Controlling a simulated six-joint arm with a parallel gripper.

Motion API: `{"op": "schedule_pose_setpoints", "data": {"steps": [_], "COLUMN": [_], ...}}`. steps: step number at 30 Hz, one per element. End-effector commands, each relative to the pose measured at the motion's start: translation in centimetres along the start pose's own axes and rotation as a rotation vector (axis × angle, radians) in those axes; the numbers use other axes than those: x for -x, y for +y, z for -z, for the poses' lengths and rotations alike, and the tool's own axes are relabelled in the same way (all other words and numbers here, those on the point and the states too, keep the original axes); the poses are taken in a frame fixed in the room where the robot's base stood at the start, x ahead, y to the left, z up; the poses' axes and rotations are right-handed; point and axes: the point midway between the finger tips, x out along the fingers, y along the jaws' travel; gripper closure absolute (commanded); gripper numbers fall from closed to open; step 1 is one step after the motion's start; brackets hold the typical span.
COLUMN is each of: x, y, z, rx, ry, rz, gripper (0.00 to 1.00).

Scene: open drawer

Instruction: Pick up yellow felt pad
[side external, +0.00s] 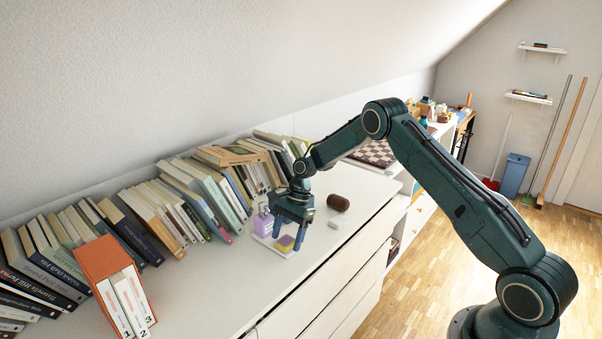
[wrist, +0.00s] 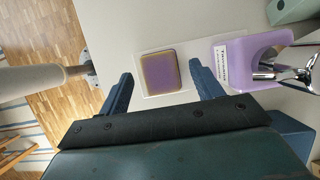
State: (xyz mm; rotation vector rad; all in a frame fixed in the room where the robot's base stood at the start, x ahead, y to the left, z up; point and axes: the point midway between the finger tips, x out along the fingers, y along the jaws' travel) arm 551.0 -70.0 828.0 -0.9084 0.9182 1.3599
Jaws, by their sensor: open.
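The yellow felt pad (side external: 285,243) shows as a small block with yellow sides and a purple top on the cabinet top. In the wrist view the pad (wrist: 160,72) is a rounded square with a purple face and a thin yellow-brown rim, lying on a white sheet or plate (wrist: 143,98). My gripper (side external: 289,238) points down over it. In the wrist view my gripper (wrist: 161,74) is open, with one finger on each side of the pad and a visible gap to both. Height above the pad is hard to judge.
A purple labelled holder (wrist: 239,62) with metal parts stands close to the right finger. Books (side external: 185,200) line the wall.

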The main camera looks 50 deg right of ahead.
Motion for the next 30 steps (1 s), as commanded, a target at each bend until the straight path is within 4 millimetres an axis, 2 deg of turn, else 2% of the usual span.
{"op": "schedule_pose_setpoints", "data": {"steps": [16,23,27,30], "x": [-0.19,-0.18,-0.18,-0.18], "y": [-0.01,-0.01,-0.01,-0.01], "z": [-0.01,-0.01,-0.01,-0.01], "rx": [0.001,0.001,0.001,0.001], "ry": [0.001,0.001,0.001,0.001], "rz": [0.001,0.001,0.001,0.001], "gripper": [0.35,0.8,0.86,0.86]}}
